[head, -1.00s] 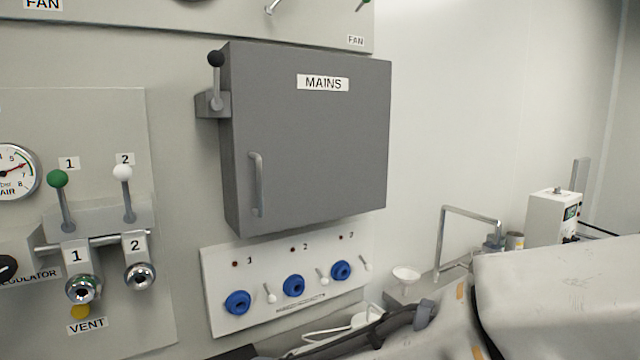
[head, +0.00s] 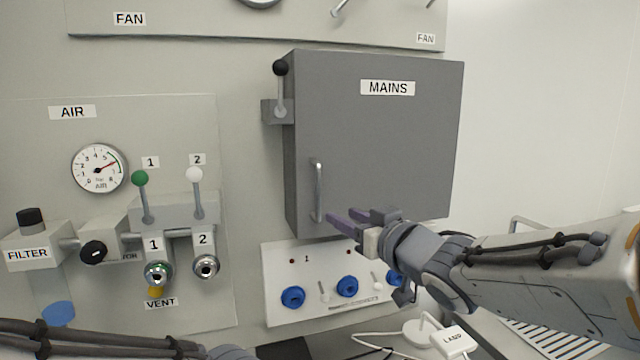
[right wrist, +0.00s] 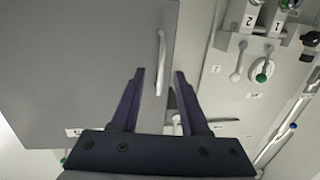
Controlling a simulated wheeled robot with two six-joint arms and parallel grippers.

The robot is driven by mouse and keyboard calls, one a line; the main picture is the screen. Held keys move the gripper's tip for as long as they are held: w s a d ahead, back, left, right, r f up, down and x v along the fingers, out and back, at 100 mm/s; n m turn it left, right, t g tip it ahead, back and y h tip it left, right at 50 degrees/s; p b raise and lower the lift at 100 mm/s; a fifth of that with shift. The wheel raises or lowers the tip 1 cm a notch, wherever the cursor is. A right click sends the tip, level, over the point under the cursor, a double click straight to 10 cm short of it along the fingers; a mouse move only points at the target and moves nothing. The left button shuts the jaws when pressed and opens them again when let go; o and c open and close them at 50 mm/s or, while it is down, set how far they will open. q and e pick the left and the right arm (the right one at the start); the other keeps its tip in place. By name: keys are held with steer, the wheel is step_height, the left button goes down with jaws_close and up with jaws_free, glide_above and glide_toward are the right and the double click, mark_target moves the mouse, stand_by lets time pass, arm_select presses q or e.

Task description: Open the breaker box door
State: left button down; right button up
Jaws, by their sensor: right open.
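The grey breaker box (head: 400,140), labelled MAINS, hangs on the wall with its door shut. Its vertical metal door handle (head: 318,190) is near the door's left edge. A lever with a black knob (head: 280,68) points up on the box's left side. My right gripper (head: 339,214) is open and empty, just right of the handle's lower end. In the right wrist view the handle (right wrist: 161,60) appears between the open fingertips (right wrist: 160,72), apparently not touched. My left arm shows at the bottom left, but its fingers are out of view.
A white panel (head: 275,265) with blue sockets sits below the box. An air panel (head: 100,210) with a gauge, levers and valves is at left. The wall right of the box is clear.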

mark_target(319, 192)
steer(key=shift+y, duration=0.5)
steer(key=p+x, duration=0.1)
steer(key=x, duration=0.2)
steer(key=r+p+x, duration=0.1)
steer(key=x, duration=0.3)
steer(key=r+p+x, duration=0.1)
steer(key=x, duration=0.2)
steer(key=shift+w+a+r, duration=0.1)
steer(key=shift+w+r, duration=0.05)
steer(key=shift+w, duration=0.1)
steer(key=shift+c, duration=0.3)
jaws_close()
stand_by(0.4)
